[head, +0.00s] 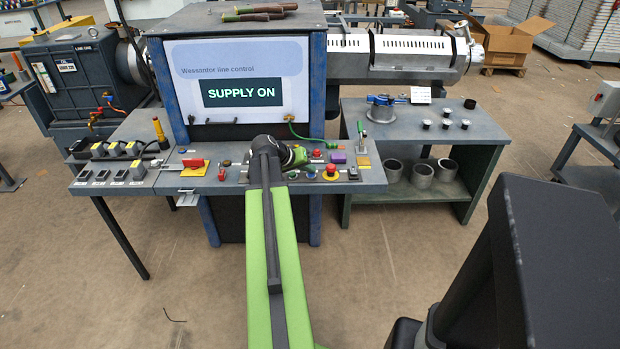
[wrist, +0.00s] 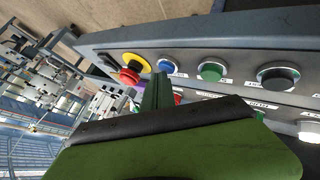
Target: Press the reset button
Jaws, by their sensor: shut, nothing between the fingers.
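The control panel (head: 230,181) holds a row of buttons under the screen. A blue button (wrist: 167,65) stands between a red mushroom button on a yellow ring (wrist: 134,66) and a green button (wrist: 211,71). The blue button also shows in the head view (head: 310,171). Button labels are too small to read, so I cannot tell which says reset. My gripper (wrist: 157,90) is shut and empty, its tip pointing toward the blue button. Whether it touches anything is not clear. In the head view my gripper (head: 297,157) is over the panel, and my arm hides part of the row.
The screen (head: 240,93) reads "SUPPLY ON". A dark round button (wrist: 278,77) and a white one (wrist: 309,131) are also on the panel. A red button (head: 317,153) and a purple block (head: 338,158) stand close to my gripper. A side table (head: 460,130) is at right.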

